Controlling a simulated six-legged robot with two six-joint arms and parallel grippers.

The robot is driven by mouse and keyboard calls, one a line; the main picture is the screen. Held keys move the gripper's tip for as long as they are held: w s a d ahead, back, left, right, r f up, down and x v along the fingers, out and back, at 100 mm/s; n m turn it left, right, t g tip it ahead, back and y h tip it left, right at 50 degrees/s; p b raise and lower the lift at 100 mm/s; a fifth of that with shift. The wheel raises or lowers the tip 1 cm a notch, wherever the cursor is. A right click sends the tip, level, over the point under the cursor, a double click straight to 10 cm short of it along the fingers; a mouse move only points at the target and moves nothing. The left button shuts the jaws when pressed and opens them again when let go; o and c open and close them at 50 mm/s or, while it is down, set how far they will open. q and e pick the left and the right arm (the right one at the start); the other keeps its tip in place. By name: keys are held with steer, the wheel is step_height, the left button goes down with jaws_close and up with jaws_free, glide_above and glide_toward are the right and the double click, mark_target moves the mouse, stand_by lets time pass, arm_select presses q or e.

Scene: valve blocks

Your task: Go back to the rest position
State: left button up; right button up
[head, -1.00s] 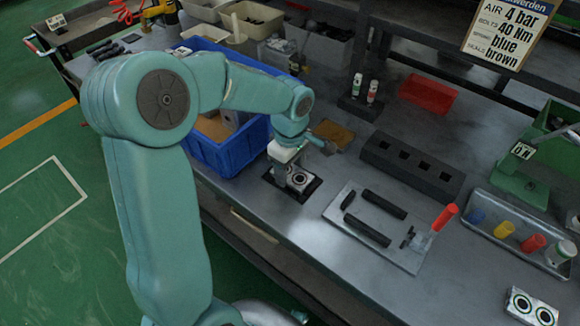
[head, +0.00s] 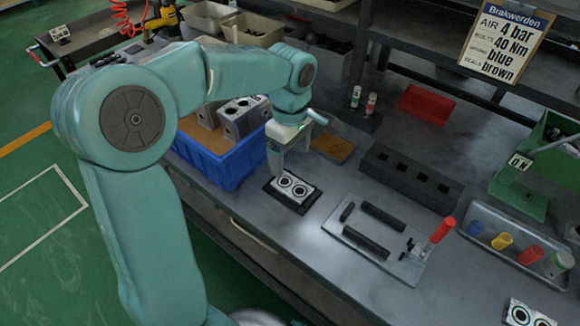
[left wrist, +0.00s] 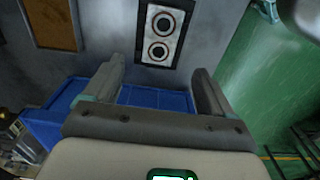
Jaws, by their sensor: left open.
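My left gripper (head: 277,165) hangs over the bench between the blue bin and a block with two round ports (head: 294,188). In the left wrist view the left gripper's (left wrist: 157,84) fingers are apart with nothing between them. The ported block lies on a dark pad (head: 275,190), ports up, clear of the fingers. It also shows beyond the fingertips in the left wrist view (left wrist: 160,36). My right gripper is not in view.
The blue bin (head: 215,170) beside my left arm holds grey valve blocks (head: 240,117). A plate with black bars (head: 355,245), a dark block with square holes (head: 410,178), a red tray (head: 427,103) and a tray of coloured pieces (head: 475,220) stand to the right.

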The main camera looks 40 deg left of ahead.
arm_select(q)
step_height(320, 180, up, 3)
steer(key=shift+f, duration=0.15)
stand_by(0.6)
